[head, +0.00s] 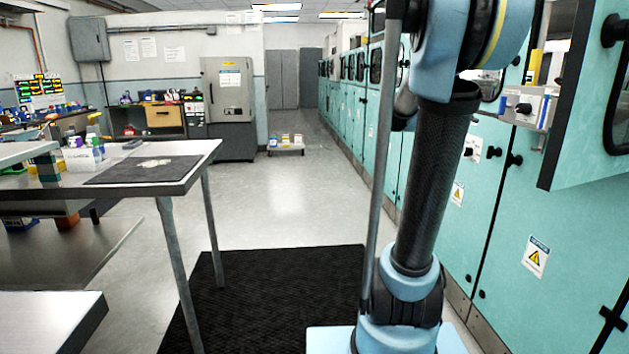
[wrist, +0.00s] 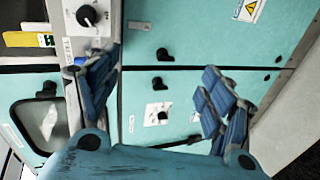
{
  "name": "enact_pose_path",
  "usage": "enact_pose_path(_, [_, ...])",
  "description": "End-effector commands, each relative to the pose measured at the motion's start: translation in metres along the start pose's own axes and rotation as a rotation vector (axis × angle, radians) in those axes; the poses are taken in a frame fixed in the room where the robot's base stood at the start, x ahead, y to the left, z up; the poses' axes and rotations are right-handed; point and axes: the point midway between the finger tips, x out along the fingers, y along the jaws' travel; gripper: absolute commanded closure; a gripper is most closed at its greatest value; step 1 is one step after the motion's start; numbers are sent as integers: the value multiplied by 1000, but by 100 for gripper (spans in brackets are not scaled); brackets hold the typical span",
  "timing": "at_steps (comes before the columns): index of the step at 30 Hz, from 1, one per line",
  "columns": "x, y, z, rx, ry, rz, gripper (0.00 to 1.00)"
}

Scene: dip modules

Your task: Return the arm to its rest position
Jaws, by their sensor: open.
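My gripper (wrist: 160,88) shows in the wrist view with its two blue fingers spread wide apart. It is open, and nothing is between the fingers. Behind the fingers are teal cabinet fronts (wrist: 190,42) with black knobs; I cannot tell the distance to them. In the head view my arm (head: 440,175) rises from its light blue base, its dark link upright and leaning slightly right. Its upper part leaves the picture at the top, and the gripper is not seen in that view.
A row of teal cabinets (head: 501,215) runs along the right, close to my arm, with a panel jutting out at far right (head: 590,130). A metal table (head: 208,158) with a dark mat stands at left.

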Motion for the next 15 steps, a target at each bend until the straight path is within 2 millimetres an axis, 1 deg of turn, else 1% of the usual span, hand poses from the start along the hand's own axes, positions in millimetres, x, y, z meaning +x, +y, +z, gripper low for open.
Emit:
enact_pose_path(1, [-7,-17,14,10,6,-55,25])
enact_pose_path(3, [-16,-42,32,25,11,-139,25])
enact_pose_path(8, [-41,-100,71,55,22,-331,25])
enact_pose_path(9, [-48,-116,81,62,24,-379,25])
enact_pose_path(11, [-58,-138,95,71,27,-451,25])
enact_pose_path(12, [-66,-153,104,77,30,-500,25])
enact_pose_path(14, [-78,-175,118,84,34,-572,25])
enact_pose_path(15, [-86,-190,127,89,36,-621,25])
